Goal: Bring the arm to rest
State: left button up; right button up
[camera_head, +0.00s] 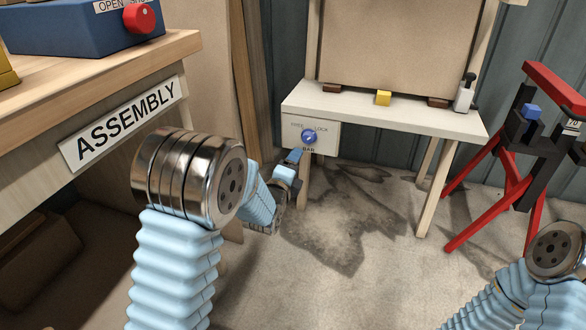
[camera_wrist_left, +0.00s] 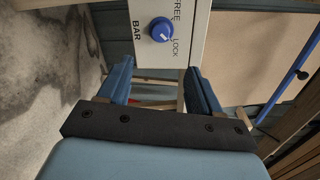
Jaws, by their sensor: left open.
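My left gripper (camera_head: 294,156) is below and left of the blue round knob (camera_head: 309,136) on the white table's front panel (camera_head: 328,147). In the left wrist view the gripper (camera_wrist_left: 162,84) has its two blue fingers apart with nothing between them. The knob (camera_wrist_left: 161,29) is beyond the fingertips, with the words FREE, LOCK and BAR around it. Its white mark seems to face the LOCK side. My right arm (camera_head: 540,275) shows at the lower right, but its gripper is out of view.
A wooden bench with an ASSEMBLY sign (camera_head: 125,124) stands left, holding a blue box (camera_head: 80,30) with a red knob. A yellow block (camera_head: 383,98) and a small bottle (camera_head: 465,95) stand on the white table (camera_head: 420,112). A red-legged stand (camera_head: 485,185) is right. The middle floor is clear.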

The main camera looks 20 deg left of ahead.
pick_arm(q)
jog(key=shift+f, duration=0.1)
jog(key=s+f+n+g+p, duration=0.85)
jog(key=s+f+n, duration=0.5)
jog(key=f, duration=0.55)
jog(key=s+d+f+n+g+h+p, duration=0.1)
jog(key=s+d+n+g, duration=0.2)
jog(key=s, duration=0.7)
jog(key=s+d+f+n+g+h+p, duration=0.2)
jog(key=s+n+g, duration=0.3)
jog(key=s, duration=0.5)
jog(key=shift+d+f+n, duration=0.3)
jog(key=shift+d+n, duration=0.35)
jog(key=shift+d, duration=0.1)
